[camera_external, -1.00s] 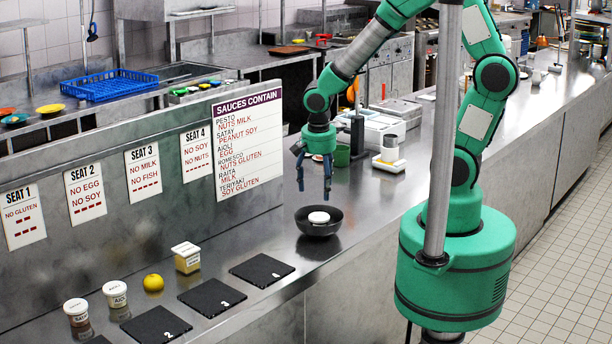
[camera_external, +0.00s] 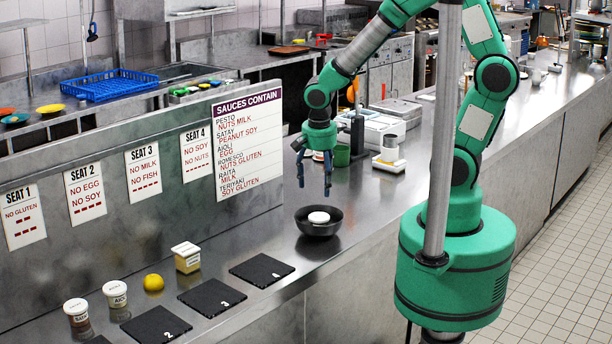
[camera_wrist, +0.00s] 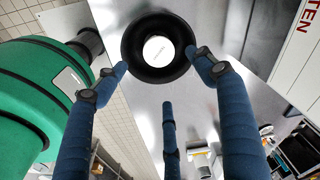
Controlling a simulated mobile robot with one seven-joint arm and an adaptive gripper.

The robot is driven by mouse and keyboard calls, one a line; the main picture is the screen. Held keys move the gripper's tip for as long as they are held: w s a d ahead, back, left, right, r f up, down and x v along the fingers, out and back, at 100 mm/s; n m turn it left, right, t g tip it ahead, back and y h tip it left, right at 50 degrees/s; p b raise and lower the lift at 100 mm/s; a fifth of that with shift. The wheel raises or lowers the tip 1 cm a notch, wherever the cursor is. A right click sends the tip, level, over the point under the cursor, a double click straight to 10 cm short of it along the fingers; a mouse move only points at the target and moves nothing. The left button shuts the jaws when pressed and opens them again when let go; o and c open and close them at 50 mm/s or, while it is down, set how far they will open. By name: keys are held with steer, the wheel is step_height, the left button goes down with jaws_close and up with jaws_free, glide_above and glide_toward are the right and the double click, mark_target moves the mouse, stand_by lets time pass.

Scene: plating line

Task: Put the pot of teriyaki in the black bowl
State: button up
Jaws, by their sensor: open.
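The black bowl (camera_external: 318,229) stands on the steel counter, and it also shows in the wrist view (camera_wrist: 134,40).
A yellow fruit (camera_external: 153,282), a square tub (camera_external: 186,258) and two lidded pots (camera_external: 115,293) stand left on the counter. Black numbered mats (camera_external: 262,270) lie along the front. A sauce sign (camera_external: 249,139) stands behind. A green cup (camera_external: 341,154) and a white scale are further right.

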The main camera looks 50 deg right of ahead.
steer(key=s+d+r+n+t, duration=0.1)
steer(key=s+d+r+n, duration=0.2)
steer(key=r, duration=0.5)
steer(key=s+d+r+n+t, duration=0.2)
steer(key=s+d+r+n, duration=0.1)
steer(key=r, duration=0.6)
steer(key=s+d+r+n+t+y, duration=0.1)
steer(key=s+d+r+n, duration=0.2)
steer(key=r, duration=0.6)
steer(key=shift+s+d+r+n+t, duration=0.25)
steer(key=shift+d+n+t, duration=0.15)
steer(key=shift+d+n, duration=0.6)
step_height(320, 180, down, 4)
steer(key=b, duration=0.4)
